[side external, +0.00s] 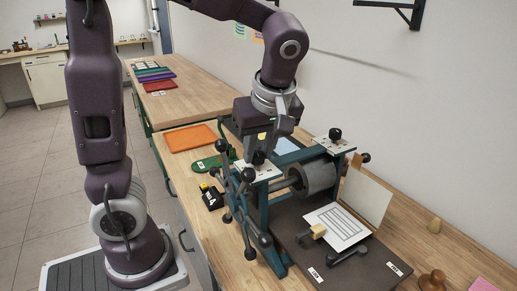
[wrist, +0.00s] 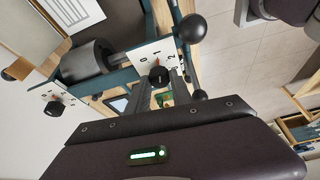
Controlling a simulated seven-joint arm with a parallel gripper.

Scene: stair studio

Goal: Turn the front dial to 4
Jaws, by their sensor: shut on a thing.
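The front dial is a black knob (wrist: 158,75) on a white numbered plate, on top of the press's near post. Its plate (side external: 266,172) shows in the side view, under my gripper (side external: 259,154). My gripper points down and is shut on the front dial. The back dial (side external: 335,134) sits apart on the far post and also shows in the wrist view (wrist: 54,108).
The press has a grey roller (side external: 318,177), a spoked black-knobbed wheel (side external: 247,210) close below my gripper, and a dark bed with a printed sheet (side external: 337,226). An orange tray (side external: 190,138) and a green tool (side external: 212,162) lie to the left. A wall stands behind.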

